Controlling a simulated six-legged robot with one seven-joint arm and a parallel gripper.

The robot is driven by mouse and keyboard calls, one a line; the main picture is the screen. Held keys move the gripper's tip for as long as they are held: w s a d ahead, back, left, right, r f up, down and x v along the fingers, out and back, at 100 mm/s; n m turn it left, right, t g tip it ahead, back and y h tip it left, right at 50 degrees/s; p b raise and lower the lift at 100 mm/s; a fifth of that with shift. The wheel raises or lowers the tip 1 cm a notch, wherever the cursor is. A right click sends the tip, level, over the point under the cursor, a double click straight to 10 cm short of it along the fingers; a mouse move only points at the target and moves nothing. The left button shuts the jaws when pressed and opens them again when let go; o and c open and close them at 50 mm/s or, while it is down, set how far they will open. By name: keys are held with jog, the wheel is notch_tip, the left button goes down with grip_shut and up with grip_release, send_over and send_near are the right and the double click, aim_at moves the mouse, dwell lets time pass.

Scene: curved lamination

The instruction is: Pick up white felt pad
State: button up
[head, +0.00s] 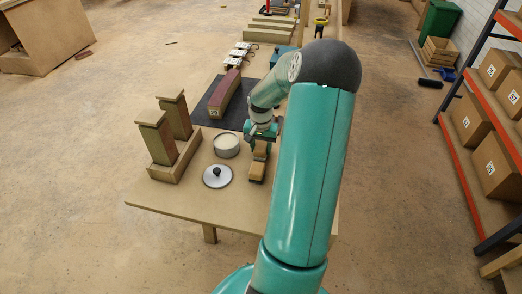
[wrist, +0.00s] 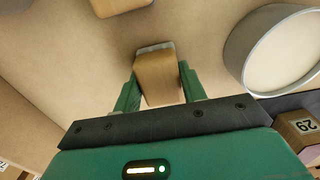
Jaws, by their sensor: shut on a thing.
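A small tan wooden block with a pale grey-white layer along its far edge, which looks like the felt pad (wrist: 155,47), is between my fingers in the wrist view. My gripper (wrist: 159,88) is shut on the block, one green finger on each side. In the head view my gripper (head: 261,139) is low over the table, and the held block (head: 260,152) shows just below it. Whether the block touches the table is hard to tell. A second similar block (head: 257,172) lies nearer the camera; its edge shows at the top of the wrist view (wrist: 120,5).
A round tin with pale contents (head: 226,146) stands close left of my gripper, its knobbed lid (head: 217,177) nearer. A wooden stand with two posts (head: 175,165) is further left. A dark mat (head: 208,114) holds a long reddish-topped block (head: 225,93). The front of the table (head: 190,200) is clear.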

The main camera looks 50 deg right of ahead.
jog(key=shift+r, duration=0.1)
jog(key=shift+r, duration=0.55)
jog(key=s+d+r, duration=0.7)
jog(key=d+r, duration=0.4)
jog(key=shift+s+d+r, duration=0.35)
jog(key=shift+s+r, duration=0.05)
jog(key=shift+o, duration=1.2)
jog(key=shift+c, duration=0.7)
